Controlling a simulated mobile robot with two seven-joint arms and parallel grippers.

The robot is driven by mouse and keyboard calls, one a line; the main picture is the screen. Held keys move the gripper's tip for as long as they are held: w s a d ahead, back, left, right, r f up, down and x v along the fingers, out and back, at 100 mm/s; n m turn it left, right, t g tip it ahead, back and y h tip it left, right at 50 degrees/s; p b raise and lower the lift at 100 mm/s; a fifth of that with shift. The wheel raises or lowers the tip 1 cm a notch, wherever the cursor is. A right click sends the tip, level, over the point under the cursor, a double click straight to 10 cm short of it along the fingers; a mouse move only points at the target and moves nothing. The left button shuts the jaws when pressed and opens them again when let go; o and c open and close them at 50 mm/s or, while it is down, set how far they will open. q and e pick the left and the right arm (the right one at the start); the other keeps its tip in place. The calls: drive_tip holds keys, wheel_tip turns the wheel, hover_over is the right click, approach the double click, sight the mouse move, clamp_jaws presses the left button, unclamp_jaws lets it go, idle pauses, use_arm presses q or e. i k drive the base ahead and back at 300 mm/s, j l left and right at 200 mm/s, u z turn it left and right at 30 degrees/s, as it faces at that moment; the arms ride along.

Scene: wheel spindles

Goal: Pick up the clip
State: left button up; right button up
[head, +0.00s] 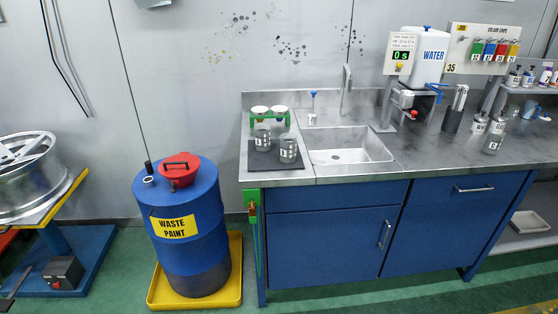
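A small yellow and red piece (252,208) hangs on a green strip (254,198) at the left front corner of the blue cabinet. A thin green cord (259,258) hangs below it. This may be the clip, but it is too small to tell for sure. Neither of my grippers is in the head view.
A blue waste paint drum (189,238) with a red lid (180,168) stands in a yellow tray (236,268) left of the cabinet. The counter (440,150) holds cups, a sink (348,148) and a water container (430,55). Green floor lies clear in front.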

sight(252, 214)
drive_tip(key=i+l, duration=0.85)
drive_tip(key=j+u, duration=0.05)
